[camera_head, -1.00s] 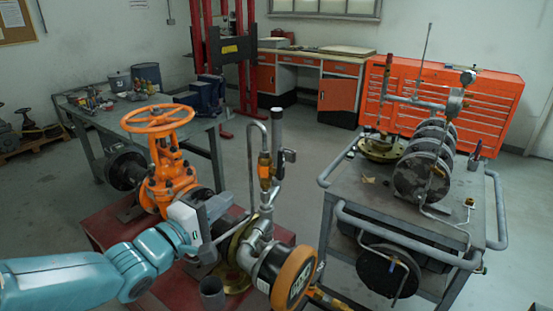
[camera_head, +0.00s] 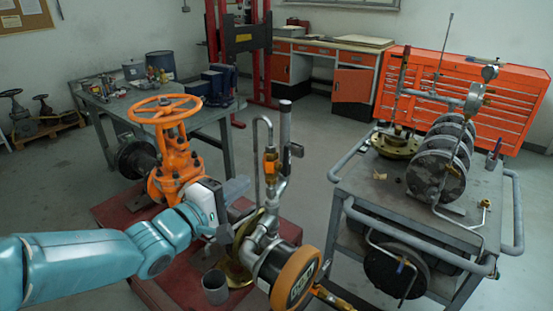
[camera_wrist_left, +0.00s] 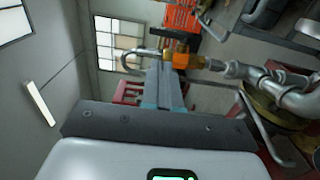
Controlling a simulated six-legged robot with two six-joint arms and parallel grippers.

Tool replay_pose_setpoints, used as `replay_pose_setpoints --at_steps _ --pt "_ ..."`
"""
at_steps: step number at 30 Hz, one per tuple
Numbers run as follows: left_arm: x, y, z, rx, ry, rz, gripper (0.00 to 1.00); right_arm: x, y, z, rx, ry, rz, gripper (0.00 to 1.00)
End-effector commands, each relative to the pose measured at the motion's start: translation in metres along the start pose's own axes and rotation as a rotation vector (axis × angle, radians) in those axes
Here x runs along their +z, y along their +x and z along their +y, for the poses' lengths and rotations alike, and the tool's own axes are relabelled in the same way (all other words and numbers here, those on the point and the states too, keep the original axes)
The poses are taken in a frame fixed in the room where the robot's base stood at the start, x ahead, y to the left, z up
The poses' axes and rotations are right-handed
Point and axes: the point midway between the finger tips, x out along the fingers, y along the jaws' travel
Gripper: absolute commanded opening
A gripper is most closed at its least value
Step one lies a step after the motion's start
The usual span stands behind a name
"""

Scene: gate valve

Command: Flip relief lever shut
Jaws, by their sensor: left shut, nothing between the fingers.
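A small brass valve body (camera_head: 270,166) sits on the grey pipework in the head view. A dark lever-like piece (camera_head: 297,150) stands to its right, beside an upright grey tube (camera_head: 285,122); I cannot tell surely that it is the relief lever. In the left wrist view the brass fitting (camera_wrist_left: 186,61) is just past the fingertips, with a dark bar (camera_wrist_left: 172,36) above it. My left gripper (camera_head: 239,187) is shut and empty, left of the brass valve; its fingers also show in the wrist view (camera_wrist_left: 165,80). Contact cannot be told. My right gripper is not in view.
An orange handwheel valve (camera_head: 173,165) stands left, close to my left wrist. A round orange-rimmed gauge (camera_head: 297,277) is below the pipework, and a grey cup (camera_head: 215,287) is on the red stand (camera_head: 180,275). A grey cart (camera_head: 400,195) stands right.

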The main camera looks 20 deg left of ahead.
Motion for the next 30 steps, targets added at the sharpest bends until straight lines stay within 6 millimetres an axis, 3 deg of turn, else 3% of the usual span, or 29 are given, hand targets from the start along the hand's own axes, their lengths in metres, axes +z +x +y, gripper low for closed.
replay_pose_setpoints --at_steps 9,15,21,30 --pt "0.002 0.071 0.001 -0.002 -0.001 -0.004 0.00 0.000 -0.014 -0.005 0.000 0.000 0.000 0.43" --pt "0.002 0.108 0.001 -0.002 -0.001 -0.003 0.00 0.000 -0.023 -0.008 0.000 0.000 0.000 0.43" --pt "0.002 0.125 0.000 -0.001 0.000 -0.002 0.00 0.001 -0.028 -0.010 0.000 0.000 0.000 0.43" --pt "0.001 0.127 0.000 0.000 0.000 -0.001 0.00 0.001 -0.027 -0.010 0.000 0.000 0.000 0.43"
